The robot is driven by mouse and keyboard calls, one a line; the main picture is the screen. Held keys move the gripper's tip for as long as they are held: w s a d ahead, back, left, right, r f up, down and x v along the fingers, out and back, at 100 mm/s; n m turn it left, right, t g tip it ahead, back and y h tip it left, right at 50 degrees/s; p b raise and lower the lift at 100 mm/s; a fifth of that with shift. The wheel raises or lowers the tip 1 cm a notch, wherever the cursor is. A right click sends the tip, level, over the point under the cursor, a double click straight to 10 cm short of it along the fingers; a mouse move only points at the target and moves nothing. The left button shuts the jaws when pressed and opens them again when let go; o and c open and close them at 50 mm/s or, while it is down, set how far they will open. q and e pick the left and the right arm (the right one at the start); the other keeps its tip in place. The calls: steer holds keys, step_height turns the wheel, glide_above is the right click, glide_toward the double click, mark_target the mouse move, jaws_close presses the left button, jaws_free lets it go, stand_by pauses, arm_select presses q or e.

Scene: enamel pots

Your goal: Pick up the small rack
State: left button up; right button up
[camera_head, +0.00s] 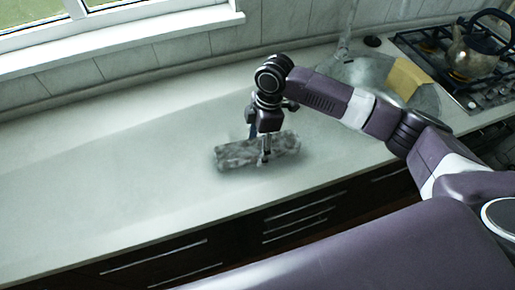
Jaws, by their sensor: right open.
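A small mottled grey block-like thing, which I take to be the small rack (238,154), lies on the pale counter (120,160) near its middle. My right gripper (262,146) points down over it from above. Its fingers are open, with one finger in front of the near side of the rack and the other partly hidden behind it. I cannot tell whether the fingers touch the rack. My left gripper is not in view.
A round metal sink (425,97) with a yellow board (405,78) on it lies at the right. A kettle (475,50) stands on the gas hob (440,45) at the far right. A window is at the back left. The counter's left side is clear.

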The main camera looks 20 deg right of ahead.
steer(key=c, duration=0.4)
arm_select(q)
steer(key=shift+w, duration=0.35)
arm_select(e)
steer(key=shift+r, duration=0.1)
steer(key=c, duration=0.9)
steer(key=shift+c, duration=0.2)
